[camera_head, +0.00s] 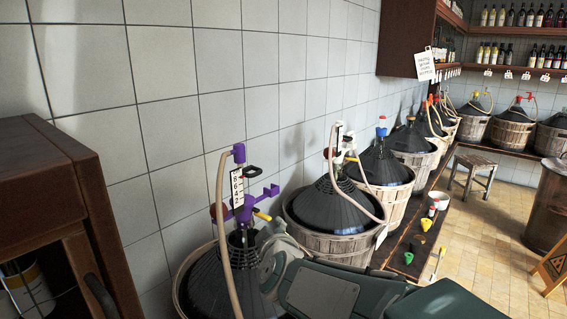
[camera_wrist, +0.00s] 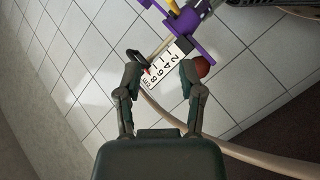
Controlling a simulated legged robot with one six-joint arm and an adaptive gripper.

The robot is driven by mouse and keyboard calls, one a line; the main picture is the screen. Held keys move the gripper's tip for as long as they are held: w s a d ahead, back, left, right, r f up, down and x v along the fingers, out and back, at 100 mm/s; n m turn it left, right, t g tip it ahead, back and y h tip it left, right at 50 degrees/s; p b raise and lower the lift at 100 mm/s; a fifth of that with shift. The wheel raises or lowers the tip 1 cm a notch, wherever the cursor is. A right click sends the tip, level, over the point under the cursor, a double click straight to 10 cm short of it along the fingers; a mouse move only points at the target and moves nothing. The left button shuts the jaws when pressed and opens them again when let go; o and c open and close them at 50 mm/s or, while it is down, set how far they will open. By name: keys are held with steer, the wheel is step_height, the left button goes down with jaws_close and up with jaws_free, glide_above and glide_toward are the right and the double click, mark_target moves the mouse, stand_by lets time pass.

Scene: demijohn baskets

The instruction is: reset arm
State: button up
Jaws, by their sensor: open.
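My gripper (camera_wrist: 161,72) is open in the wrist view, its two fingers apart with nothing held between them. Beyond the fingertips is a white number label (camera_wrist: 167,62) on a purple fitting (camera_wrist: 190,20), with a red ball (camera_wrist: 201,67) at the right fingertip; I cannot tell if they touch. In the head view my arm lies low in front of the nearest demijohn (camera_head: 215,275), which carries the purple fitting (camera_head: 240,205) and the label (camera_head: 236,188). My arm hides part of that demijohn.
Several dark demijohns in baskets, such as the second one (camera_head: 335,210), line the tiled wall. A pale hose (camera_wrist: 240,152) runs past the gripper. A wooden cabinet (camera_head: 50,190) stands close at left. A stool (camera_head: 473,172) and yellow sign (camera_head: 553,268) are on the floor at right.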

steer(key=s+d+f+m+g+h, duration=0.1)
steer(key=s+d+f+m+g, duration=0.1)
steer(key=s+d, duration=0.4)
steer(key=s+d+f+m+g, duration=0.2)
steer(key=s+d+m+g, duration=0.2)
steer(key=s, duration=0.8)
steer(key=s+d+f+m+g+h, duration=0.1)
steer(key=s+d+f+m+g, duration=0.1)
steer(key=s+d+m, duration=0.3)
steer(key=s+d+g, duration=0.1)
steer(key=s+d, duration=0.2)
steer(key=s, duration=0.1)
steer(key=shift+f+m+g+h, duration=0.3)
steer(key=shift+f, duration=0.1)
